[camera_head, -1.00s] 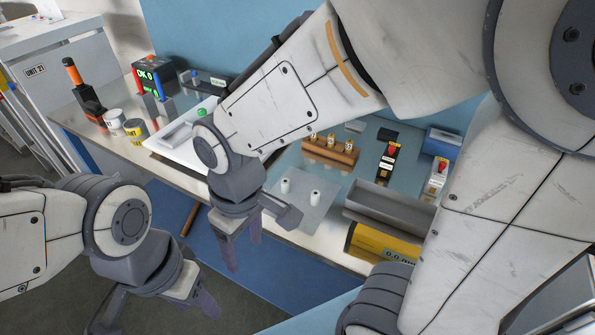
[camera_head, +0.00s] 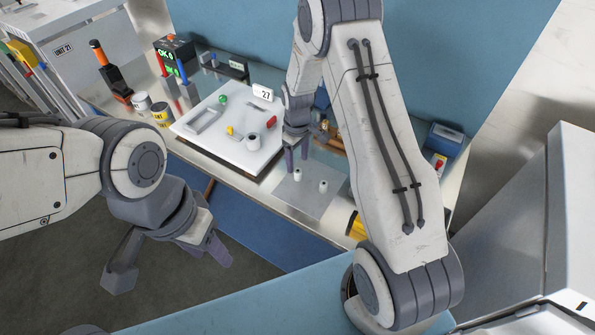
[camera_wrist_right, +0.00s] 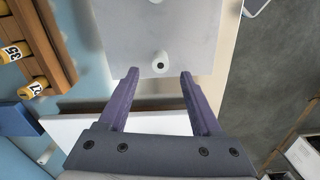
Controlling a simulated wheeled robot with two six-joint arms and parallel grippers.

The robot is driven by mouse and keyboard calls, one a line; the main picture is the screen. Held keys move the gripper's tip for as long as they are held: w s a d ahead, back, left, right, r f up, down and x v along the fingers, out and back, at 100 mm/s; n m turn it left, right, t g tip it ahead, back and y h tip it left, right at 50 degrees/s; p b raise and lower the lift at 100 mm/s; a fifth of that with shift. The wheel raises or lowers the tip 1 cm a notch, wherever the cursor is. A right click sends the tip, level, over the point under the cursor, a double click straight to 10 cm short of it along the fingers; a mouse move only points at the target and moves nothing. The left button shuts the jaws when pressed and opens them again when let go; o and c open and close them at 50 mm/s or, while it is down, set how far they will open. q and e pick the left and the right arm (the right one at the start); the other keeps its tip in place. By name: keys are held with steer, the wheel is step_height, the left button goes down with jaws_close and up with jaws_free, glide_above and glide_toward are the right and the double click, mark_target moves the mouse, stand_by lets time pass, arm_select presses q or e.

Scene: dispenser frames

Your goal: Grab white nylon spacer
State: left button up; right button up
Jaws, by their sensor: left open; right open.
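Two small white nylon spacers, one nearer my right gripper (camera_head: 297,174) and one further right (camera_head: 323,186), stand on a grey plate (camera_head: 312,204). My right gripper (camera_head: 297,158) is open and points down by the left spacer. In the right wrist view a white spacer with a dark hole (camera_wrist_right: 160,61) lies just beyond the open fingertips, roughly centred between them and not held. Part of the other spacer shows at that view's top edge. My left gripper (camera_head: 172,262) is open and empty over the floor, away from the bench.
A white tray (camera_head: 205,145) with small coloured parts and a 27 card is left of the plate. A wooden rack, partly hidden by my right arm in the head view, holds yellow-labelled items (camera_wrist_right: 33,87). A blue box (camera_head: 445,138) stands right.

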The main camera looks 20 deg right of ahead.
mark_target(298, 170)
steer(key=shift+s+f+p, duration=0.1)
steer(key=shift+f+p, duration=0.3)
steer(key=shift+f, duration=0.1)
step_height(298, 170, down, 4)
steer(key=shift+f+p, duration=0.1)
steer(key=shift+p, duration=1)
steer(key=shift+f, duration=0.2)
jaws_close()
